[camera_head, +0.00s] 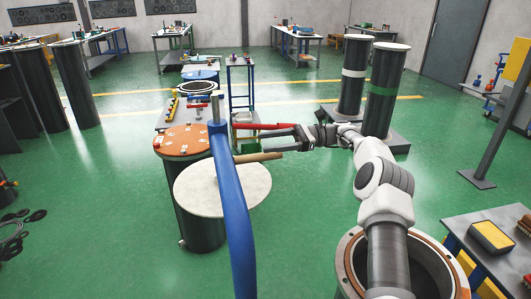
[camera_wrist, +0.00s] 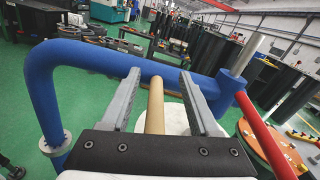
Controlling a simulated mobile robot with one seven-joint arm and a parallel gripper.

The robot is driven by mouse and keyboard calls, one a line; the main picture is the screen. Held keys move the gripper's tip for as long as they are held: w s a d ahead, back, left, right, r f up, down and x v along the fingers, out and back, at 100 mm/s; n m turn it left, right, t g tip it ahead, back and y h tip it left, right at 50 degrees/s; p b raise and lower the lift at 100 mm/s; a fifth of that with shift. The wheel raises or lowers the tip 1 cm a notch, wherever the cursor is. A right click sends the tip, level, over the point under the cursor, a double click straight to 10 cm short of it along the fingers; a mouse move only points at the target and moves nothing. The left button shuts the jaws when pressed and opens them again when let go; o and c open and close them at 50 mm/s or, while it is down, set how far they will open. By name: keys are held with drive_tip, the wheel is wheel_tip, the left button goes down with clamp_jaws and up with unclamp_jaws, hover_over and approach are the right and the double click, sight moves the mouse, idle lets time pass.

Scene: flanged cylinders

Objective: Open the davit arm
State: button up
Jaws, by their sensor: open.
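The davit arm is a thick blue bent pipe (camera_head: 228,190); in the wrist view (camera_wrist: 110,58) it runs across behind my fingertips to a blue post at right. A tan rod handle (camera_head: 262,157) sticks out from the pipe. In the wrist view the handle (camera_wrist: 155,108) lies between my two fingers, with gaps on both sides. My gripper (camera_head: 268,140) is open and empty, close to the handle; the fingers also show in the wrist view (camera_wrist: 160,76). A round pale lid (camera_head: 200,192) is beneath the pipe, beside the cylinder's orange flange (camera_head: 180,140).
A red bar (camera_wrist: 265,138) extends from the blue post, close to my gripper's right side. Dark flanged cylinders (camera_head: 382,90) stand at the back right. An open cylinder (camera_head: 440,262) and a side table (camera_head: 490,225) are at the lower right.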

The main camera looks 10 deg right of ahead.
drive_tip(key=s+d+r, duration=0.5)
drive_tip(key=d+r, duration=0.1)
drive_tip(key=d, duration=0.3)
drive_tip(key=s+a+r+n+h, duration=0.1)
drive_tip(key=s+a+n+h, duration=0.2)
drive_tip(key=s+a+h, duration=0.4)
drive_tip(key=s+a+r+n+h, duration=0.2)
drive_tip(key=s+a+h, duration=0.15)
drive_tip(key=a, duration=0.55)
drive_tip(key=s+d+f+n+t+h, duration=0.2)
drive_tip(key=s+n, duration=0.1)
drive_tip(key=s, duration=0.5)
drive_tip(key=s+d+f+n+t+h, duration=0.1)
drive_tip(key=s+d+n+t+h, duration=0.1)
drive_tip(key=s, duration=0.6)
drive_tip(key=s+d+f+n+t+h, duration=0.2)
drive_tip(key=s+d+n+t+h, duration=0.1)
drive_tip(key=s, duration=0.5)
drive_tip(key=shift+s+f+n, duration=0.2)
drive_tip(key=shift+f+n, duration=0.1)
drive_tip(key=shift+n, duration=0.6)
